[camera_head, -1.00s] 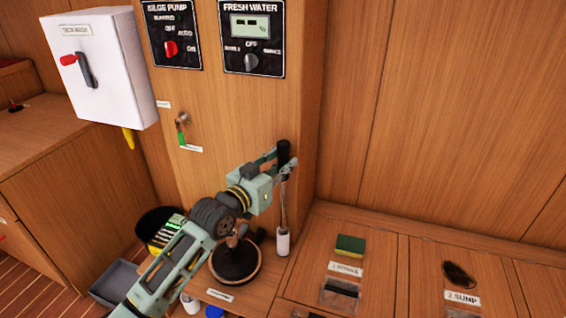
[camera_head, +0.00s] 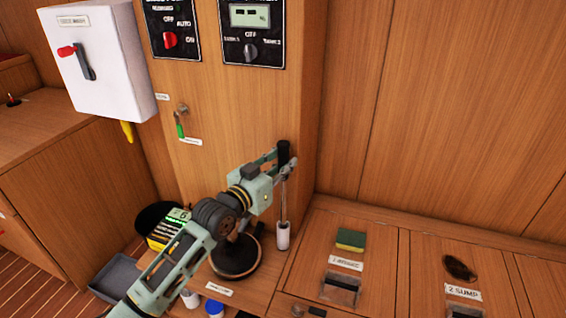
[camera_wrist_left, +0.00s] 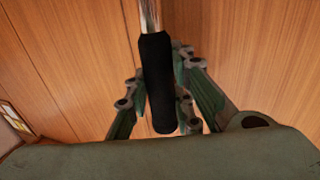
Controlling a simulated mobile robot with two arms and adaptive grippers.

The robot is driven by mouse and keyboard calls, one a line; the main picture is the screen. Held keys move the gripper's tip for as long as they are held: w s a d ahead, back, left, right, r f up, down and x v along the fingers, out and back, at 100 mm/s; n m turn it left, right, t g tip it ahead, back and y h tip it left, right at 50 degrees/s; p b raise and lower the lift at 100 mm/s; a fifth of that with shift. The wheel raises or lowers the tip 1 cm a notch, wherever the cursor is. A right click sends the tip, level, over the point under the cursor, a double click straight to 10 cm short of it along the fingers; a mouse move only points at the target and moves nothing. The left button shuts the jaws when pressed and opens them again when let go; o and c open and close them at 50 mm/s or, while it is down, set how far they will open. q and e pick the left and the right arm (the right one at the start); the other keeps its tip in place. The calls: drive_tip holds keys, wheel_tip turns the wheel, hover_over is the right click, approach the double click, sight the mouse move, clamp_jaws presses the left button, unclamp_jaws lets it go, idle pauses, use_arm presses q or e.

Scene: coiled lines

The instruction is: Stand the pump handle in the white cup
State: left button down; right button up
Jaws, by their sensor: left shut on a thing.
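The pump handle is a thin metal rod with a black grip (camera_head: 283,150) at its top. My left gripper (camera_head: 281,166) is shut on the black grip and holds the handle upright. The white cup (camera_head: 283,237) is a narrow cylinder on the counter beside the corner of the wooden column. The rod runs down to the cup's mouth; how deep its lower end sits inside I cannot tell. In the left wrist view the black grip (camera_wrist_left: 158,85) lies between the fingers, with the metal rod above it in the picture. My right gripper is not in view.
A round black pump base (camera_head: 237,262) stands left of the cup, partly behind my left arm. A green and yellow sponge (camera_head: 351,239) and a dark object (camera_head: 460,268) lie to the right. A blue-capped item (camera_head: 214,307) is at the front. The wooden column (camera_head: 250,110) stands close behind.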

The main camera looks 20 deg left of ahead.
use_arm(q)
drive_tip(key=shift+f, duration=0.1)
drive_tip(key=c, duration=1.6)
unclamp_jaws()
drive_tip(key=shift+o, duration=1.2)
drive_tip(key=o, duration=0.3)
